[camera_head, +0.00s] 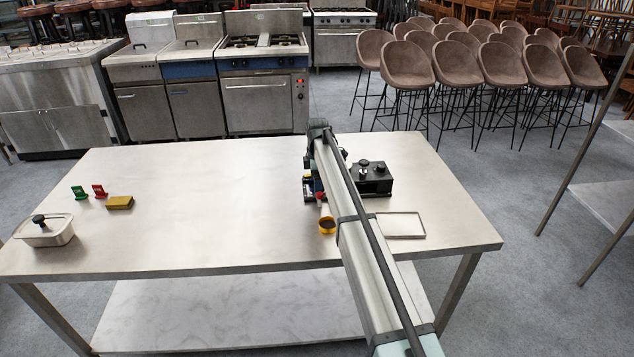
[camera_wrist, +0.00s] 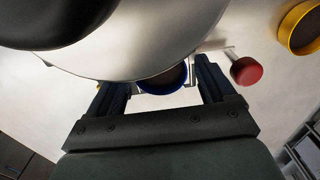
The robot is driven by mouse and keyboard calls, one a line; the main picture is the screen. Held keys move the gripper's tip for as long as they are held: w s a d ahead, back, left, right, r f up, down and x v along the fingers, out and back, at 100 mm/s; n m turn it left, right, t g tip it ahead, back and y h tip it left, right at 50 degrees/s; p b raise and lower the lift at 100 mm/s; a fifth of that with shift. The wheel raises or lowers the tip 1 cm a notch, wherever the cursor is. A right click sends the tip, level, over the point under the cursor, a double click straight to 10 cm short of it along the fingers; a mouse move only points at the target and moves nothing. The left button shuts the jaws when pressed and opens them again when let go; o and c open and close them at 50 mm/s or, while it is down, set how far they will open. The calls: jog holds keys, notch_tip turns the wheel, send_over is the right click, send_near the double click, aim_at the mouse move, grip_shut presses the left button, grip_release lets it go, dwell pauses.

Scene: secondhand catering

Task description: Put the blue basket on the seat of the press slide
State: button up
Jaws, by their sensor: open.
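The blue basket (camera_wrist: 163,80) shows in the wrist view as a round blue rim with a brown inside, between and beyond my fingertips. A large pale shape in front hides part of it. My gripper (camera_wrist: 165,82) is open, its fingers on either side of the basket in the picture; I cannot tell whether they touch it. In the head view my arm hides most of the gripper and I cannot make out the basket. A black device with round knobs (camera_head: 372,180) stands right of my arm; I cannot tell whether it is the press, and no slide seat is clear.
A yellow round basket (camera_head: 327,225) stands near my arm, also in the wrist view (camera_wrist: 299,27), with a red knob (camera_wrist: 245,71) beside it. A shallow tray (camera_head: 424,228) lies right. The table's (camera_head: 215,190) middle-left is clear.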

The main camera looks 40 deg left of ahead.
notch_tip(320, 180, up, 12)
jog(key=shift+r, duration=0.2)
dwell(0.5)
